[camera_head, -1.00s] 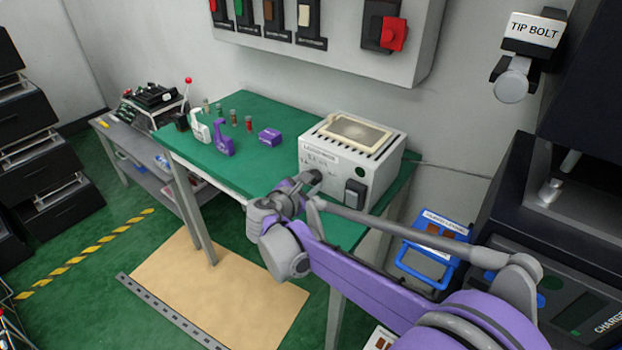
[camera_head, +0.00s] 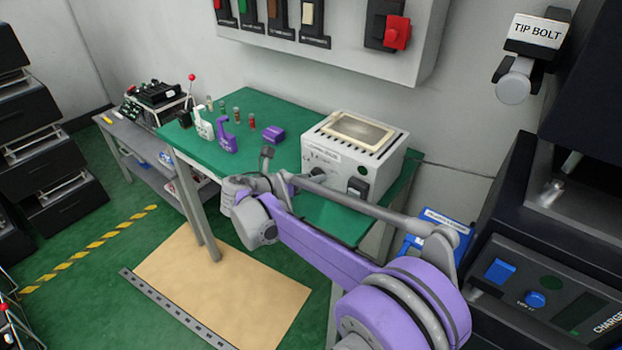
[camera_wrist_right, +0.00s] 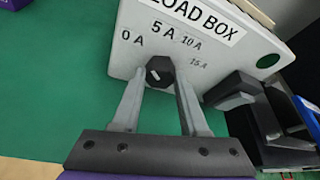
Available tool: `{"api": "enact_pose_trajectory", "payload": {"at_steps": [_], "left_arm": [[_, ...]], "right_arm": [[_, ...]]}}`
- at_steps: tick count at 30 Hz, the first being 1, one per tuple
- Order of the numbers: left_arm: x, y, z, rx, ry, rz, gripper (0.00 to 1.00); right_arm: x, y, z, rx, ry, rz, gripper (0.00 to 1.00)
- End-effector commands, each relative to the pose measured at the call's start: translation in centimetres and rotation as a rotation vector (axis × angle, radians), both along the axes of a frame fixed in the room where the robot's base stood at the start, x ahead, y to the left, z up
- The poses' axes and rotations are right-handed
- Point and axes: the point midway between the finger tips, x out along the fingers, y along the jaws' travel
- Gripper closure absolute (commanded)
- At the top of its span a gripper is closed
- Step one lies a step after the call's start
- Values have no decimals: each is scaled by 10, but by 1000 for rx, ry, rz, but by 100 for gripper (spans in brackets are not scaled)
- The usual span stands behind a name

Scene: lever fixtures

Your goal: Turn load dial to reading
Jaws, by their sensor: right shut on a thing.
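The load box (camera_head: 375,155) is a pale box with a vented top on the green table. In the right wrist view its face carries the label LOAD BOX and the marks 0 A, 5 A, 10 A and 15 A around the dark load dial (camera_wrist_right: 160,71). A short white mark shows on the dial; which reading it points to is hard to tell. My right gripper (camera_wrist_right: 160,75) has its fingertips on either side of the dial and is shut on it. In the head view my right wrist is in front of the box, left of the dial (camera_head: 317,174). My left gripper is not in view.
A black switch (camera_head: 357,187) sits right of the dial on the box front. A purple block (camera_head: 273,133) and several small items stand farther left on the green table (camera_head: 258,110). A charger unit (camera_head: 540,280) stands at the right.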

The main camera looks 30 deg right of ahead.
Motion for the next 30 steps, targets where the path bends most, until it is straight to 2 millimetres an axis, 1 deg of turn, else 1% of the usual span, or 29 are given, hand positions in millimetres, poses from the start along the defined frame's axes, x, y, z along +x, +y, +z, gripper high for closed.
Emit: {"api": "enact_pose_trajectory", "payload": {"at_steps": [6, 12, 28, 29, 30], "left_arm": [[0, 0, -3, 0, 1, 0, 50], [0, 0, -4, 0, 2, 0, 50], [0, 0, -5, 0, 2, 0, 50], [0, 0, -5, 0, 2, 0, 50], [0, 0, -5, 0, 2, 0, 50]], "right_arm": [[1, 1, -1, -46, 110, 1, 100], [1, 1, -1, -70, 167, 1, 100], [1, 0, 0, -80, 188, 1, 100], [1, 0, 0, -80, 188, 1, 55], [1, 0, 0, -80, 188, 1, 48]]}}
